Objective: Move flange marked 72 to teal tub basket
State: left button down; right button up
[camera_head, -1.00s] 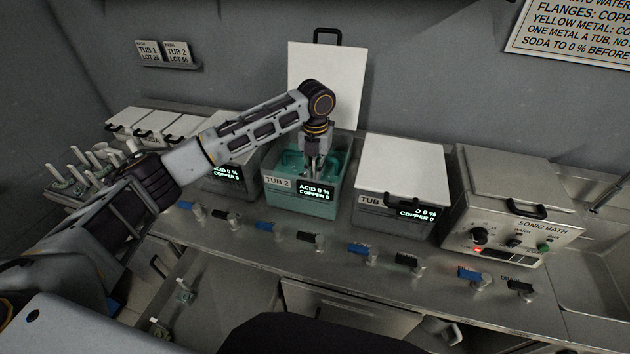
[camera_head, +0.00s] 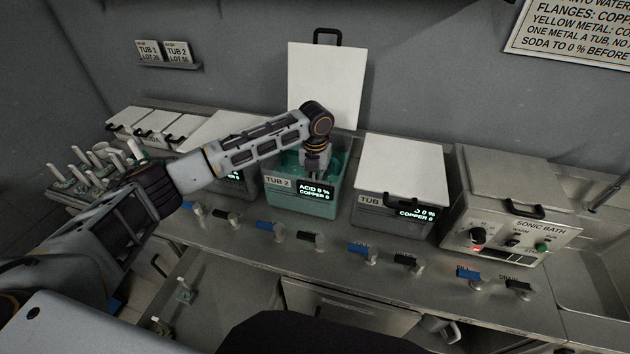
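The teal tub (camera_head: 290,200), labelled TUB 2, stands open in the middle of the bench, its white lid upright behind it. Its display reads acid 0 % and copper 0. My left arm comes in from the left, and its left gripper (camera_head: 316,172) points down into the tub. The fingertips are low inside the tub, so I cannot tell whether they are open, shut or holding something. The basket inside is mostly hidden by the gripper and tub wall. No flange marked 72 can be made out. My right gripper is not in view.
Several handled flange-like parts (camera_head: 85,170) stand at the left end of the bench. A lidded grey tub (camera_head: 395,205) is right of the teal one, then the sonic bath (camera_head: 510,235). Blue and black valve handles (camera_head: 310,236) line the front edge.

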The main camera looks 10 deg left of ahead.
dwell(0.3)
pick_arm(q)
jog(key=c, duration=1.5)
grip_release()
jog(key=shift+c, duration=0.2)
jog(key=shift+r+b, duration=0.8)
jog(key=shift+r, duration=5.2)
